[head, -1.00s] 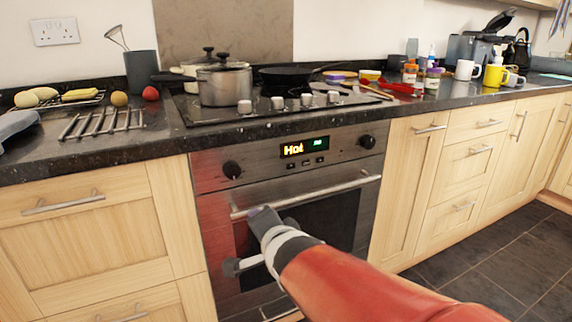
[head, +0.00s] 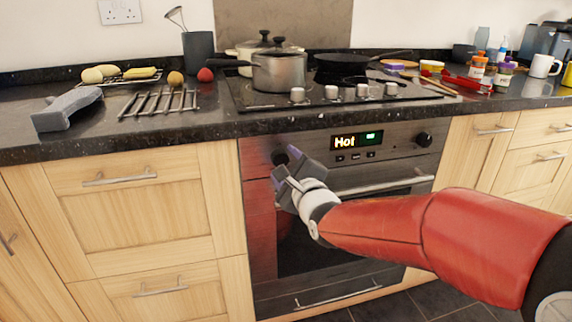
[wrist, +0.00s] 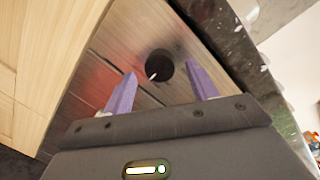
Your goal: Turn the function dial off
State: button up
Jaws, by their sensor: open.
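The oven front (head: 385,152) has a black round dial on each side of a lit display (head: 357,140) reading "Hot". The left dial (head: 279,157) is partly behind my gripper (head: 287,168); the right dial (head: 424,139) is clear of it. No label shows which is the function dial. In the wrist view, the left dial (wrist: 159,67) carries a pale pointer mark, tilted in this view. My open gripper (wrist: 160,88) faces it, with purple-grey fingers on either side in the picture. The dial appears slightly beyond the fingertips; no contact is visible.
The dark worktop edge (head: 330,122) overhangs above the panel. A hob with a steel pot (head: 279,72) and a black pan (head: 345,66) is above. A wire rack (head: 158,102) lies at left.

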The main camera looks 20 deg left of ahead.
jog(key=shift+w+a, duration=0.45)
jog(key=shift+w, duration=0.1)
jog(key=c, duration=1)
jog(key=shift+n, duration=0.3)
